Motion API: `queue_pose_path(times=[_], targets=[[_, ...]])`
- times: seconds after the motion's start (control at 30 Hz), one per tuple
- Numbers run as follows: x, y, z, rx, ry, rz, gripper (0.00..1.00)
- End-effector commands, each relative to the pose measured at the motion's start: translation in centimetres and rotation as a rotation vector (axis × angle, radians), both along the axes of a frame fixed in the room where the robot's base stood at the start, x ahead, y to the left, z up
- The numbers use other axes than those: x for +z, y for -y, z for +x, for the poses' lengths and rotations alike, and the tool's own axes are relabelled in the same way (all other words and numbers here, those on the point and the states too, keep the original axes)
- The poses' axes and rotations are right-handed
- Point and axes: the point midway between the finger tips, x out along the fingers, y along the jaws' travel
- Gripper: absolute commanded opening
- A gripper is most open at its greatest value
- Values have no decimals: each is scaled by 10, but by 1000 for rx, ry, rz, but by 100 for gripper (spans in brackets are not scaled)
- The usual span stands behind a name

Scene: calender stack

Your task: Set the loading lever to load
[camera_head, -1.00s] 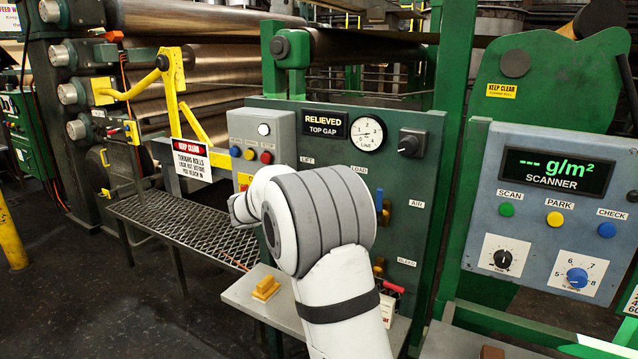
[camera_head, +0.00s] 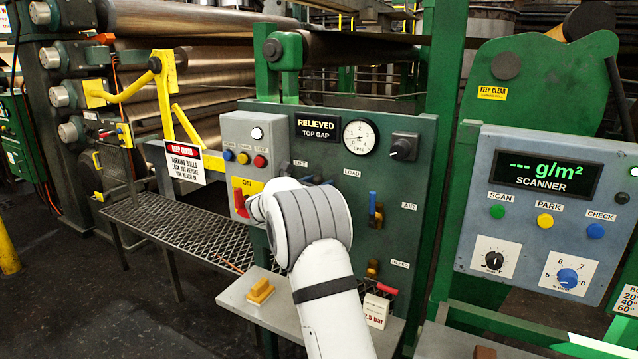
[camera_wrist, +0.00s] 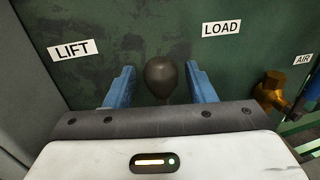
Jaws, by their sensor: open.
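The loading lever's dark round knob (camera_wrist: 165,76) shows in the wrist view, between the LIFT label (camera_wrist: 74,49) and the LOAD label (camera_wrist: 221,28). My gripper (camera_wrist: 161,86) is open, with one blue finger on each side of the knob and gaps visible on both sides. The lever's shaft below the knob is mostly hidden by my gripper body. In the head view the lever is largely hidden behind my arm, below the display (camera_head: 318,129) reading RELIEVED, TOP GAP. The LOAD label (camera_head: 352,173) shows there too.
A dial gauge (camera_head: 359,134) and black knob (camera_head: 403,147) sit above on the green panel. The blue-handled AIR valve (camera_head: 374,208) and BLEED valve (camera_head: 373,268) are right of my arm.

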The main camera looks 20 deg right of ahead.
Motion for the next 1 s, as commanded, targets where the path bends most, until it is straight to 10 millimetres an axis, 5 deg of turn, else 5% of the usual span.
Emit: queue_pose_path(times=[0.17, 0.77, 1.0], targets=[[0, 0, 0, 0, 0, 0, 49], [0, 1, -1, -1, 1, 0, 0], [0, 5, -1, -3, 2, 1, 0]])
